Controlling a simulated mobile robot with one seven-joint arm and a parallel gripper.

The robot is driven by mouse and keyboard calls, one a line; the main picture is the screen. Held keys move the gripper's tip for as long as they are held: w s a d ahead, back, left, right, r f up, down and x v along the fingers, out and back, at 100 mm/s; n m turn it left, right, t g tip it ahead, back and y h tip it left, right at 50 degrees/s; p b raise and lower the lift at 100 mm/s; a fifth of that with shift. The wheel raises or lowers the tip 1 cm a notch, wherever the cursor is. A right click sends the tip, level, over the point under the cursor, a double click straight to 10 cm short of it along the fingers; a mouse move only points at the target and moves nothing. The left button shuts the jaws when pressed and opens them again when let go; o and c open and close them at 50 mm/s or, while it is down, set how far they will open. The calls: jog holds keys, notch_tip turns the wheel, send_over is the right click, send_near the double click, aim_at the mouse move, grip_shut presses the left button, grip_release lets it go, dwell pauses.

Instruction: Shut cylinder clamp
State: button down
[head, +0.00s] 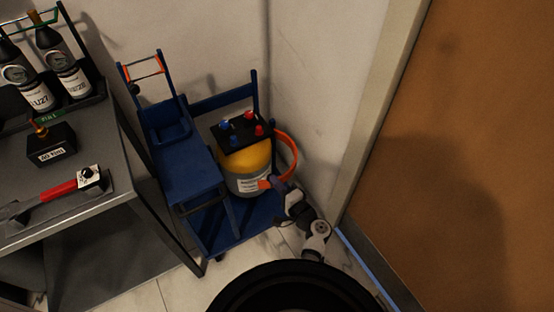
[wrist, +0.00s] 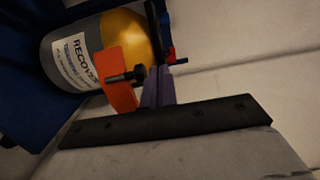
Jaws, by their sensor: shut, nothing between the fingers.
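The gas cylinder (head: 248,179), grey with a yellow top and a white label, stands upright on a blue cart. It also shows in the wrist view (wrist: 92,52). The orange clamp band (head: 293,157) curves out from the cylinder's right side, with a gap between them, and its front end lies near the cylinder's lower right. In the wrist view an orange plate of the clamp (wrist: 117,87) carries a black pin. My gripper (head: 272,186) is shut and empty beside that end. Its closed purple fingers (wrist: 160,80) are just right of the plate; contact is unclear.
The blue cart (head: 184,160) stands against the wall. Black valve block (head: 240,132) with red and blue knobs sits above the cylinder. A metal table (head: 118,190) with tools and bottles is at left. The brown door (head: 470,150) is at right.

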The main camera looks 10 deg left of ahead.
notch_tip(320, 180, up, 17)
jog(key=p, duration=0.1)
jog(key=s+d+f+n+g+y+b, duration=0.1)
jog(key=d+f+g+b, duration=0.1)
jog(key=d+f, duration=0.65)
jog(key=d+f+n+g+y+b, duration=0.2)
jog(key=d+f, duration=0.4)
jog(key=f, duration=0.5)
jog(key=s+a+p+x, duration=0.1)
jog(key=s+p+x, duration=0.1)
jog(key=x, duration=1.1)
jog(key=shift+s+f, duration=0.15)
jog(key=shift+f, duration=0.05)
jog(key=shift+a, duration=0.25)
